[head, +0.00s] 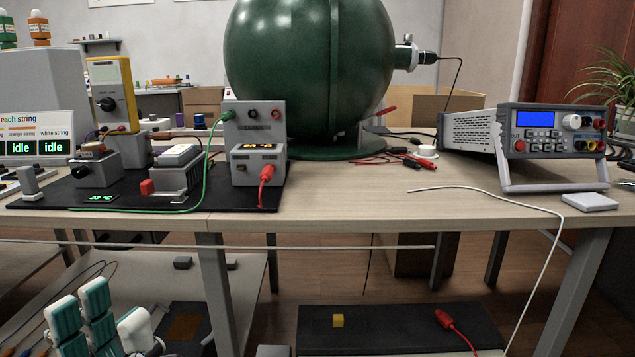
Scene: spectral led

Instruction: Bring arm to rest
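My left gripper (92,310) shows at the lower left, with teal and white fingers pointing up. It is in front of and below the near edge of the wooden table (390,205). I see nothing held between the fingers, but their opening is unclear from this angle. The rest of the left arm is mostly out of frame. My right gripper is not in view.
On the table are a large green sphere (310,65), a black mat (130,200) with grey instrument boxes, and a bench power supply (545,135). A white cable (545,240) hangs over the front edge. A red connector (447,321) lies low down.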

